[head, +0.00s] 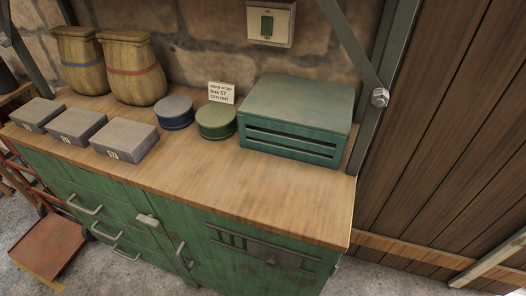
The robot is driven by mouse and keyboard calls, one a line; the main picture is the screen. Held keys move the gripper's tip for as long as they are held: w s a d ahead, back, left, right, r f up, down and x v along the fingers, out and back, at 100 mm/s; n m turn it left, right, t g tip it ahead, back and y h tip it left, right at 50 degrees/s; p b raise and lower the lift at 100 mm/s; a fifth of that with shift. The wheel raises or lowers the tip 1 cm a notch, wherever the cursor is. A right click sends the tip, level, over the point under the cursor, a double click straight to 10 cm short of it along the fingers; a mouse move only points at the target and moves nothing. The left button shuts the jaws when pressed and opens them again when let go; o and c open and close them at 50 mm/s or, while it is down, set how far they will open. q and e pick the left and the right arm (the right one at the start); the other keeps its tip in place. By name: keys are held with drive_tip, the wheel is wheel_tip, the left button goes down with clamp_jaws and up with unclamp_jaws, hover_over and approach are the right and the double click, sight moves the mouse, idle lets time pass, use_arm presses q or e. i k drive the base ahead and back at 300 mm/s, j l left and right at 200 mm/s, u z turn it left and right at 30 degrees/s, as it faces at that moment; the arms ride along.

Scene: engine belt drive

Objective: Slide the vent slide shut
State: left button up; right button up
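The vent slide (288,258) is a grey-green plate with a small knob (270,260), set in a rail on the right front door of the green cabinet (215,268). To its left, several dark upright vent slots (231,239) show uncovered. The plate sits toward the right of the rail. Neither of my grippers is in view, so nothing is seen touching the slide.
The wooden top (190,200) holds a green slotted box (300,105), blue (174,112) and green (216,121) round tins, several grey blocks and two sacks (132,70). Door handles (181,249) stick out left of the vent. Floor shows at the lower right.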

sight(272, 255)
drive_tip(key=k+j, duration=0.4)
drive_tip(key=k+j+u, duration=0.1)
drive_tip(key=k+j, duration=0.3)
drive_tip(key=j, duration=0.15)
drive_tip(key=k+j, duration=0.35)
drive_tip(key=j, duration=0.2)
